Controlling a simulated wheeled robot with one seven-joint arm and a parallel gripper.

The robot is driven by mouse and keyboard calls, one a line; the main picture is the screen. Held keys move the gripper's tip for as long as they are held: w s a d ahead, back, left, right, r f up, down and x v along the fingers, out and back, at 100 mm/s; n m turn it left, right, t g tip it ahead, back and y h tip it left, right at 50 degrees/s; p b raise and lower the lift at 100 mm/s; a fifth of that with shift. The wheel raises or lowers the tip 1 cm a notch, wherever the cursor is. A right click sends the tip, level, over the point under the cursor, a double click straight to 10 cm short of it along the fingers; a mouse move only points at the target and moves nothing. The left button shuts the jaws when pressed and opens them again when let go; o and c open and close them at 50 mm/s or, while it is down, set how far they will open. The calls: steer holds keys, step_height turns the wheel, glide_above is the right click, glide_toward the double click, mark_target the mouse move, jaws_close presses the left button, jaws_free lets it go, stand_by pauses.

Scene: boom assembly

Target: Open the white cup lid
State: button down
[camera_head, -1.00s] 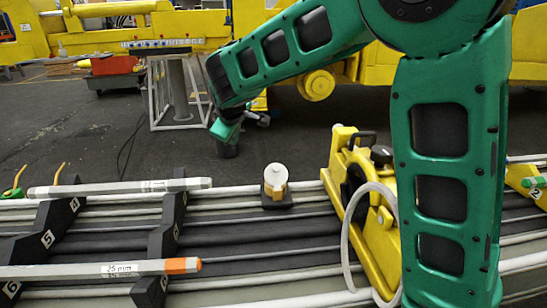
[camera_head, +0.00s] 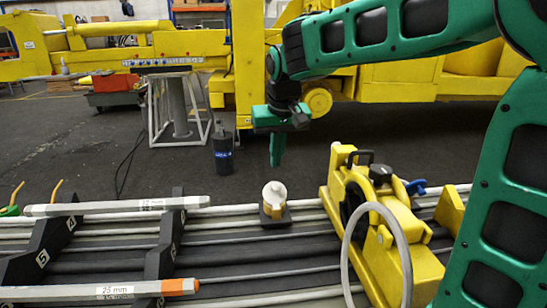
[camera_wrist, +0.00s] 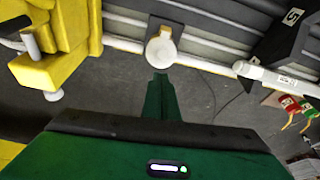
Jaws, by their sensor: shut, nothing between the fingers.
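The white cup lid (camera_head: 274,192) sits on a small cup with a tan-yellow body, which stands on a dark square base at the far edge of the ribbed bench. In the wrist view the round white lid (camera_wrist: 161,51) shows just beyond my fingertips, at top centre. My green gripper (camera_head: 276,163) points down, above and slightly beyond the lid in the head view. Its fingers are together and hold nothing. In the wrist view the closed fingers (camera_wrist: 160,78) point toward the lid, apart from it. The lid looks closed.
A yellow machine (camera_head: 375,215) with a pale hose stands right of the cup. Grey bars (camera_head: 117,206) rest on black numbered holders to the left. A black bottle (camera_head: 222,150) stands behind the bench. The bench just around the cup is mostly clear.

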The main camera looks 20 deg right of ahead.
mark_target(272, 183)
steer(key=x, duration=0.7)
steer(key=shift+w, duration=0.1)
steer(key=shift+a, duration=0.2)
steer(key=shift+s, duration=0.2)
